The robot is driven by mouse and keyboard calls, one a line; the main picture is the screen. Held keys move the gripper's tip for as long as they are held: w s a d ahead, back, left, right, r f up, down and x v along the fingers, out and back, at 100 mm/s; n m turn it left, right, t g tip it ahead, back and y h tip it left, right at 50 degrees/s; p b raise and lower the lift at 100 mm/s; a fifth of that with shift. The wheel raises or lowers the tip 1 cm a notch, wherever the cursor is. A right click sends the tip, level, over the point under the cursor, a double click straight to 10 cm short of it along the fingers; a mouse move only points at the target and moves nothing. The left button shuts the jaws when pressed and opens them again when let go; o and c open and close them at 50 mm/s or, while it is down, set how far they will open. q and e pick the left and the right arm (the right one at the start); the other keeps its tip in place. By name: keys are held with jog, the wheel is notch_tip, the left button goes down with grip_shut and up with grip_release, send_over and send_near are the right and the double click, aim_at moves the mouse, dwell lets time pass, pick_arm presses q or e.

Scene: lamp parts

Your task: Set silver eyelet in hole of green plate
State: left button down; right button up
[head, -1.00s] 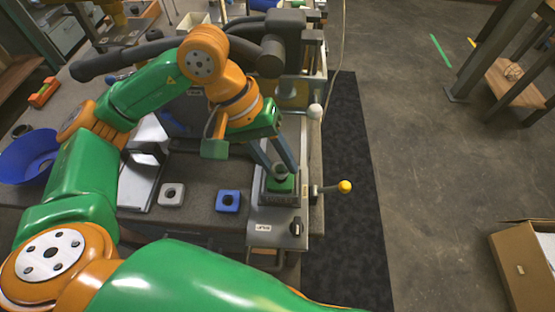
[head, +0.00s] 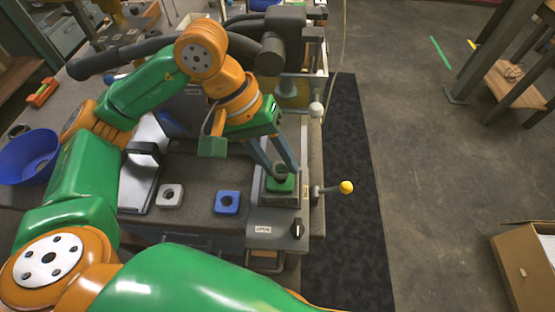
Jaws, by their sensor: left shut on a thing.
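The green plate (head: 285,187) sits in a dark square fixture on the grey machine at centre right. My left gripper (head: 281,172) points down over the plate, its two blue-grey fingers close around a small silver eyelet (head: 281,169). The eyelet is at the plate's middle; I cannot tell whether it is in the hole or just above it. The fingers and the eyelet hide the hole. My right gripper is not in view; a green and orange arm of mine crosses the bottom.
A white square plate (head: 169,196) and a blue square plate (head: 228,202) lie left of the fixture. A lever with a yellow knob (head: 346,187) sticks out at right. A blue bowl (head: 28,158) stands at far left. The machine's column (head: 285,45) rises behind my left gripper.

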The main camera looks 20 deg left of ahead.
pick_arm(q)
jog(key=shift+c, duration=2)
grip_release()
jog(key=v, duration=0.7)
jog(key=shift+r, duration=0.1)
